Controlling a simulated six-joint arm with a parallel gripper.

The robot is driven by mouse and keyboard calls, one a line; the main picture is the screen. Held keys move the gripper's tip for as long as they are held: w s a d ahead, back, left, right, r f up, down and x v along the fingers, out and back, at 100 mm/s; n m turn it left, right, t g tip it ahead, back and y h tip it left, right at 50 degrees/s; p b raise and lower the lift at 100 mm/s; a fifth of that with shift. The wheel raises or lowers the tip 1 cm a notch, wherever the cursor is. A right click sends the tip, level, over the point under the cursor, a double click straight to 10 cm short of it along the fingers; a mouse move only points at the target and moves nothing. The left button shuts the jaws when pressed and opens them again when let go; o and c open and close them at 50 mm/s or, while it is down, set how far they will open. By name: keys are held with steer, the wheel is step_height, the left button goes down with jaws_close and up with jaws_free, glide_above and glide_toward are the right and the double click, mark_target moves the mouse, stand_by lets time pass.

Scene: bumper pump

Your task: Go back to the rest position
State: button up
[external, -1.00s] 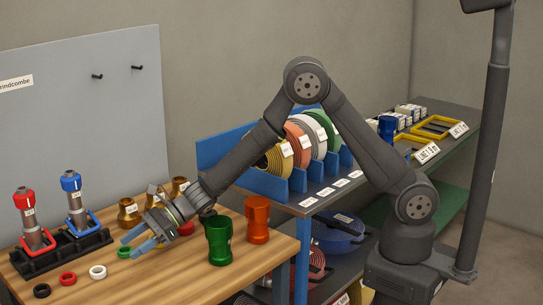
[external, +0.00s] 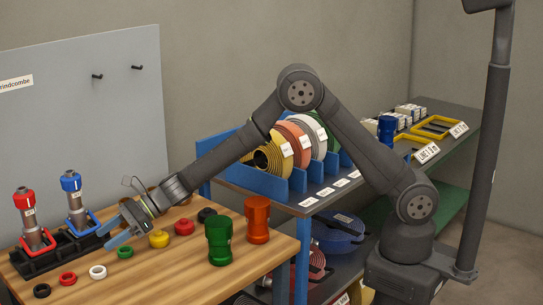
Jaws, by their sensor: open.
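My gripper (external: 118,235) is open and empty. Its blue fingers hang above the wooden bench (external: 190,275), just right of the black rack (external: 65,252), and point down and to the left. My forearm and wrist partly hide the brass-coloured parts behind them.
The rack holds a red-topped cylinder (external: 34,222) and a blue-topped cylinder (external: 75,200). Several coloured rings, such as the white ring (external: 97,272), lie on the bench. A green cup (external: 219,242) and an orange cup (external: 257,220) stand right. A shelf with hose coils (external: 268,155) is behind.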

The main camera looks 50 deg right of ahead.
steer(key=w+d+r, duration=0.3)
steer(key=d+r, duration=0.2)
steer(key=d, duration=0.2)
step_height(320, 180, up, 16)
steer(key=d, duration=0.1)
steer(key=w+d+m+t, duration=0.1)
steer(key=w+d, duration=0.3)
steer(key=d, duration=0.4)
steer(key=w+d+m+t+h, duration=0.1)
steer(key=w+d, duration=0.3)
steer(key=d, duration=0.5)
steer(key=shift+w+d+m+t+h, duration=0.15)
steer(key=shift+w+m+t+h, duration=0.15)
steer(key=shift+m+t, duration=0.4)
